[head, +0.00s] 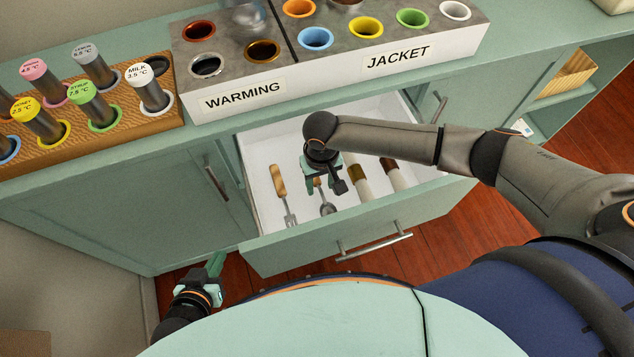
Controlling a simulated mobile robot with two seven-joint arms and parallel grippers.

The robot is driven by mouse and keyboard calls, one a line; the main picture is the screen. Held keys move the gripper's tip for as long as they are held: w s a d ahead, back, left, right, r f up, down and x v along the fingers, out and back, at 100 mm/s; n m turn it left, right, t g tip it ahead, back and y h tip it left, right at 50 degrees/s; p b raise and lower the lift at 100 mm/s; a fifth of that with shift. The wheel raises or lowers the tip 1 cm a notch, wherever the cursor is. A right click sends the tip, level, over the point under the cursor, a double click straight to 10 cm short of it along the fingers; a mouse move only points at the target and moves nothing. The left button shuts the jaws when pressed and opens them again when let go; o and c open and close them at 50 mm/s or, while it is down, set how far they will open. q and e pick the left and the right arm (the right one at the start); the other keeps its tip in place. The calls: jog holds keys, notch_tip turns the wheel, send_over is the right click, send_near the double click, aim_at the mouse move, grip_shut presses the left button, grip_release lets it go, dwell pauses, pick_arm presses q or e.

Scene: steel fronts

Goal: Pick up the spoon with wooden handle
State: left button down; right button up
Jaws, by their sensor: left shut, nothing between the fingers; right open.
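The spoon (327,209) lies in the open drawer (262,165). Its metal bowl end shows, while most of its handle is hidden under my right gripper. My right gripper (324,187) points down into the drawer, open, with its fingers on either side of the spoon's handle as seen from above. I cannot tell how far above the spoon it is. My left gripper (215,264) is shut and empty, low in front of the cabinet, to the left of the drawer front.
A fork-like utensil with a wooden handle (279,182) lies left of the spoon. Two brown-and-white utensils (361,182) lie to the right. The drawer front (350,232) with its bar handle juts out. A counter above holds a wooden rack (110,135) and a labelled block (330,73).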

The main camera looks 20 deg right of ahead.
notch_tip(320, 180, down, 2)
jog(key=shift+f, duration=0.1)
grip_shut()
dwell(0.4)
